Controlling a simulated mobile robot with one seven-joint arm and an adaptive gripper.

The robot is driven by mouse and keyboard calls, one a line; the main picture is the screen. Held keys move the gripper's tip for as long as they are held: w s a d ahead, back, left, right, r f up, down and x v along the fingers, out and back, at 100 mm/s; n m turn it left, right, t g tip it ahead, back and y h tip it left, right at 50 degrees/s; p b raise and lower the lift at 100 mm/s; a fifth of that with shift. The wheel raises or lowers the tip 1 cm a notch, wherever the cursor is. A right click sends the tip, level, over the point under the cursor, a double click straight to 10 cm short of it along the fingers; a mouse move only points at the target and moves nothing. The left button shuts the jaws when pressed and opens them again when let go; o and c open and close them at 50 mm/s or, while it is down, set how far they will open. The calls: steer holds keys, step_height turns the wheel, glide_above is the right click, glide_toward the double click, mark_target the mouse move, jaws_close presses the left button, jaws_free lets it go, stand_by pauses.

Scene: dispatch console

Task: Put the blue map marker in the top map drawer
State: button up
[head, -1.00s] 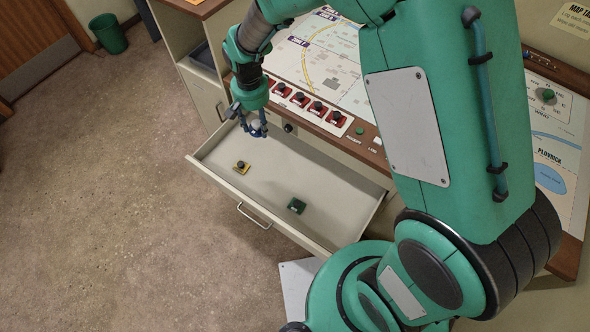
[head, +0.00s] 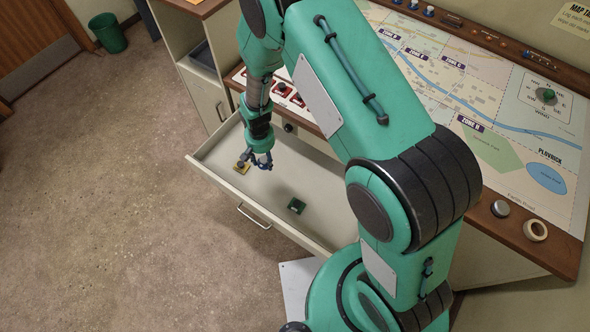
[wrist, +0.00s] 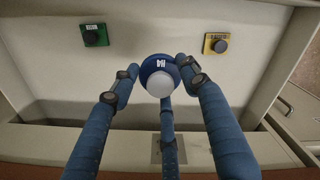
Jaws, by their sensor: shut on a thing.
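The blue map marker (wrist: 158,75), a round blue piece with a pale knob, is held between the blue fingers of my gripper (head: 262,162). The gripper is shut on it and points down inside the open map drawer (head: 333,190). In the wrist view the marker is over the pale drawer floor (wrist: 140,54); I cannot tell if it touches it. A yellow marker (head: 242,168) lies close left of the gripper in the head view, and a green marker (head: 297,205) lies to its right. In the wrist view they show as yellow (wrist: 216,43) and green (wrist: 95,35).
The map desk (head: 475,90) stands above the drawer, with red switches (head: 298,100) along its edge. A silver knob (head: 502,208) and a cream ring (head: 536,231) are on its right. A green bin (head: 108,34) stands on the floor at the far left.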

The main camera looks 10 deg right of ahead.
glide_above(268, 183)
step_height(268, 183, down, 8)
steer(key=shift+d, duration=0.15)
steer(key=shift+w, duration=0.1)
steer(key=shift+f, duration=2.85)
steer(key=shift+f+b, duration=0.1)
steer(key=shift+b, duration=0.2)
steer(key=shift+f, duration=2)
steer(key=shift+f, duration=0.1)
steer(key=o, duration=1.2)
steer(key=shift+b, duration=0.3)
